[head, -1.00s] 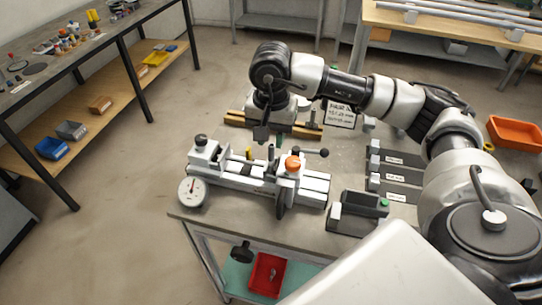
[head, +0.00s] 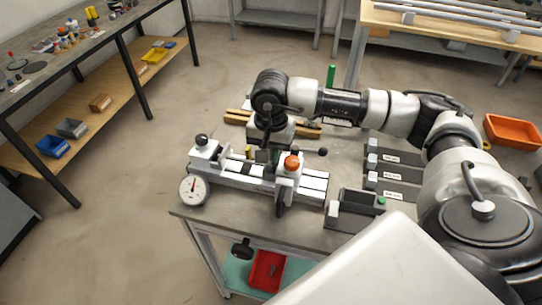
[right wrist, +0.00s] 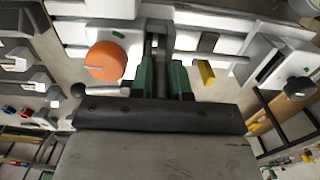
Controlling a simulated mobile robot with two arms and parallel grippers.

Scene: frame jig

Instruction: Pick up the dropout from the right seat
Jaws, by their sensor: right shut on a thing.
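My right gripper (right wrist: 160,78) has green fingertips and is shut on a narrow dark grey piece, the dropout (right wrist: 158,50), in the right wrist view. In the head view the right gripper (head: 268,152) points down over the middle of the frame jig (head: 236,174), just behind and left of its orange knob (head: 291,163). The dropout is mostly hidden there by the gripper and jig. I cannot tell whether it still touches its seat. My left gripper is not in view.
The orange knob (right wrist: 104,60) and a yellow peg (right wrist: 206,73) flank the fingers closely. A dial gauge (head: 193,190) stands at the jig's left end. Dark labelled blocks (head: 392,172) and a box with a green button (head: 356,208) lie to the right. A red bin (head: 267,270) sits below.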

